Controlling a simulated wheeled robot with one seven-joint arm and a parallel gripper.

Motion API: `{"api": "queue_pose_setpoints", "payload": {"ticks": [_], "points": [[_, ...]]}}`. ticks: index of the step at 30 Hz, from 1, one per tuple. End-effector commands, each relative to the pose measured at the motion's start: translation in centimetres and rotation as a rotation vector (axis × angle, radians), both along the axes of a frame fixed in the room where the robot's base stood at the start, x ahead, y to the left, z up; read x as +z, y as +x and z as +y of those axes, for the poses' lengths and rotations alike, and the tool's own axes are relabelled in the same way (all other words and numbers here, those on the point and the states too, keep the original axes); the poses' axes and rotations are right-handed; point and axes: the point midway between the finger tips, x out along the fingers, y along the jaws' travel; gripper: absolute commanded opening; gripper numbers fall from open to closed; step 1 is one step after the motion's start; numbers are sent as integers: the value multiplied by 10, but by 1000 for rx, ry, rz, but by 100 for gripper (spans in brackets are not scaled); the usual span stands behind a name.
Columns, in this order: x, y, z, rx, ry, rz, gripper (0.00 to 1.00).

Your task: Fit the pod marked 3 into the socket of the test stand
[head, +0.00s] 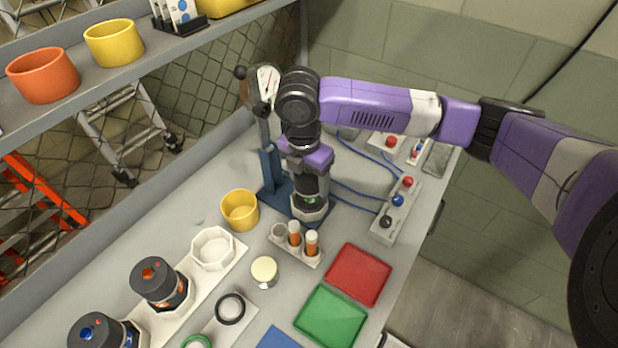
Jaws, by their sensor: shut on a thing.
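My gripper (308,180) points down and is shut on a dark pod (311,201) with a little green showing. My gripper hides most of this pod, and no number can be read on it. The pod is at the white socket (311,217) on the blue base of the test stand (270,168). I cannot tell whether it is seated in the socket or just above it. Two other dark pods, one with a red-centred top (158,284) and one with a blue-centred top (97,331), stand at the lower left.
The white rack (238,262) has an empty holder (212,247). A yellow cup (239,210), a tube rack (282,243), a cream-lidded jar (264,272), a red tray (358,274) and a green tray (330,318) stand nearby. A button box (398,205) with blue cables lies right of the stand.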

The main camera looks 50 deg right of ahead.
Motion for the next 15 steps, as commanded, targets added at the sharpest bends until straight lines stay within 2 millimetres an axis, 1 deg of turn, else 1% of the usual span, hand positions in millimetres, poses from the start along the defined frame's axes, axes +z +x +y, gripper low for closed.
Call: {"api": "queue_pose_setpoints", "payload": {"ticks": [9,15], "points": [[-9,0,-1,-1,-1,-1,0],[-10,0,-1,0,-1,-1,0]]}}
